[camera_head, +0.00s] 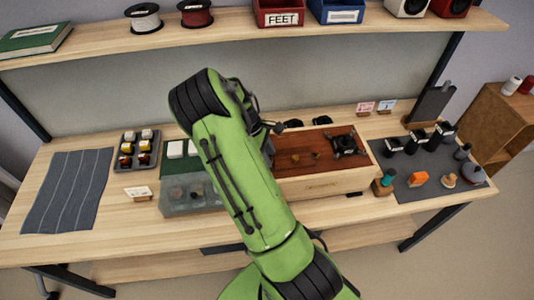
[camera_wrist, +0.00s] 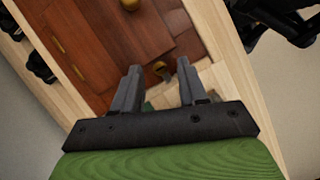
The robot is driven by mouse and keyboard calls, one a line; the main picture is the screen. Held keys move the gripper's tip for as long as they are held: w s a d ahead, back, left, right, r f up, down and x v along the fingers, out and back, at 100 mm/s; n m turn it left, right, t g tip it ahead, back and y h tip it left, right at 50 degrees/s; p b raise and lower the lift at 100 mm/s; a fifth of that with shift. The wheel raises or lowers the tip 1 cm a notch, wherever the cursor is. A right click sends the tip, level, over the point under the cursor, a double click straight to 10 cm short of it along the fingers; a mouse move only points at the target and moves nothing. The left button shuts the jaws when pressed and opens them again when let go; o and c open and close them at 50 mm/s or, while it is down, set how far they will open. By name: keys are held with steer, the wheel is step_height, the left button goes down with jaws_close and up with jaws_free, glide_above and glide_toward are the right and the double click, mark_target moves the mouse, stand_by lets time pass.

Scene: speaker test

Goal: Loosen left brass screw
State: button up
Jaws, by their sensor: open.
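A light wooden box (camera_head: 325,185) with a reddish-brown top panel (camera_head: 300,173) stands mid-bench. Two small brass pieces, one on the left (camera_head: 295,158) and one on the right (camera_head: 315,155), show on the panel. In the wrist view my gripper (camera_wrist: 158,78) is open and empty, its two dark fingers apart over the panel near the light rim. A brass knob (camera_wrist: 160,67) lies just beyond the fingertips, and another brass piece (camera_wrist: 130,4) is at the top edge. I cannot tell which is the left screw. My arm hides my gripper in the head view.
A black clamp-like fixture (camera_head: 345,145) sits on the box's right end. A clear bin (camera_head: 190,198) is left of my arm, with a tray of small knobs (camera_head: 138,150) beyond. A dark mat (camera_head: 430,172) with parts lies right. A shelf (camera_head: 240,35) spans above.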

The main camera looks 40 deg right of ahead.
steer(key=p+v, duration=0.1)
steer(key=v, duration=1.4)
steer(key=shift+r, duration=0.4)
steer(key=shift+w, duration=0.1)
